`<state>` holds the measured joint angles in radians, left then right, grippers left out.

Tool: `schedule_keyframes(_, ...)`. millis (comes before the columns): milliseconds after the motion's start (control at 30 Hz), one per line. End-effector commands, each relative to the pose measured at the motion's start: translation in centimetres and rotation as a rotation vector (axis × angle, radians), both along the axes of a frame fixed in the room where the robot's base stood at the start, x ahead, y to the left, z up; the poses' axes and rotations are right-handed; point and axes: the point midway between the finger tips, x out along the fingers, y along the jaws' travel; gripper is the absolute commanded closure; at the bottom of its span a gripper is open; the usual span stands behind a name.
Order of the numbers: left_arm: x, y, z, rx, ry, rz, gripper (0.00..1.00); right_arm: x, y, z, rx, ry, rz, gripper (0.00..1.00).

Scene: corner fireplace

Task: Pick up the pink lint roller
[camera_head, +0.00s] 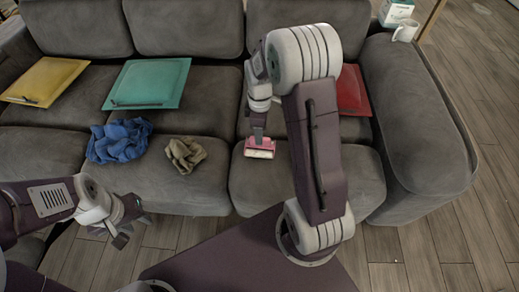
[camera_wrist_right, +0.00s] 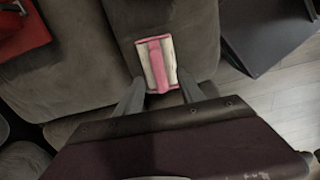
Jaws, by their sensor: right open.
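The pink lint roller (camera_head: 260,152) lies on the front of the grey sofa seat in the head view, with a pale roll and pink frame. In the right wrist view the lint roller (camera_wrist_right: 156,62) lies between and just beyond the two fingertips. My right gripper (camera_head: 258,134) is above it, open and pointing down, and it also shows in the right wrist view (camera_wrist_right: 160,88). I cannot tell whether the fingers touch it. My left gripper (camera_head: 132,230) is at the lower left, in front of the sofa, open and empty.
A white mug (camera_head: 405,31) and a box (camera_head: 395,12) stand at the upper right. Wooden floor (camera_head: 440,235) lies right.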

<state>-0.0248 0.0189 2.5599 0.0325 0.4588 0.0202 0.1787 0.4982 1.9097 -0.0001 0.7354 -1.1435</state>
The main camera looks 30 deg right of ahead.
Motion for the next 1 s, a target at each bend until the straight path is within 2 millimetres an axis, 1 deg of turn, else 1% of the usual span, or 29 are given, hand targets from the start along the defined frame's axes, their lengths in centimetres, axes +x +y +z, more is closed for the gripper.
schedule_keyframes(33,0.0,0.0,-0.4,0.0,0.0,0.0,0.64,0.0,0.0,-0.6,0.0,0.0,0.0,0.55)
schedule_keyframes(100,0.0,0.0,-0.3,0.0,0.0,0.0,0.64,0.0,0.0,-0.5,-0.001,-0.001,0.0,0.55)
schedule_keyframes(167,0.0,0.0,-0.7,0.0,0.0,0.0,0.64,0.0,0.0,-1.0,-0.001,-0.001,0.0,0.55)
schedule_keyframes(267,0.0,0.0,-2.0,0.0,0.0,0.0,0.64,0.1,0.0,-2.7,-0.001,-0.001,0.0,0.55)
schedule_keyframes(333,0.0,0.0,-3.2,0.0,0.0,0.0,0.64,0.2,0.0,-4.2,0.0,0.0,0.0,0.55)
schedule_keyframes(433,0.0,0.0,-3.9,0.0,0.0,0.0,0.64,0.2,0.0,-5.6,-0.001,-0.001,0.0,0.55)
schedule_keyframes(633,0.0,0.0,-3.6,0.0,0.0,0.0,0.64,0.2,0.0,-5.5,0.0,-0.002,0.0,0.55)
schedule_keyframes(667,0.0,0.0,-3.6,0.0,0.0,0.0,0.64,0.2,0.0,-5.5,0.0,-0.002,0.0,0.57)
schedule_keyframes(700,0.0,0.0,-3.6,0.0,0.0,0.0,0.64,0.2,0.0,-5.5,0.0,-0.002,0.0,0.68)
schedule_keyframes(767,0.0,0.0,-3.6,0.0,0.0,0.0,0.64,0.2,0.0,-5.5,0.0,-0.002,0.0,0.85)
schedule_keyframes(800,0.0,0.0,-3.6,0.0,0.0,0.0,0.64,0.2,0.0,-5.5,0.0,-0.002,0.0,0.96)
schedule_keyframes(833,0.0,0.0,-3.6,0.0,0.0,0.0,0.64,0.2,0.0,-5.5,0.0,-0.002,0.0,1.0)
schedule_keyframes(1000,0.0,0.0,-3.6,0.0,0.0,0.0,0.64,0.2,0.0,-5.5,0.0,-0.002,0.0,1.0)
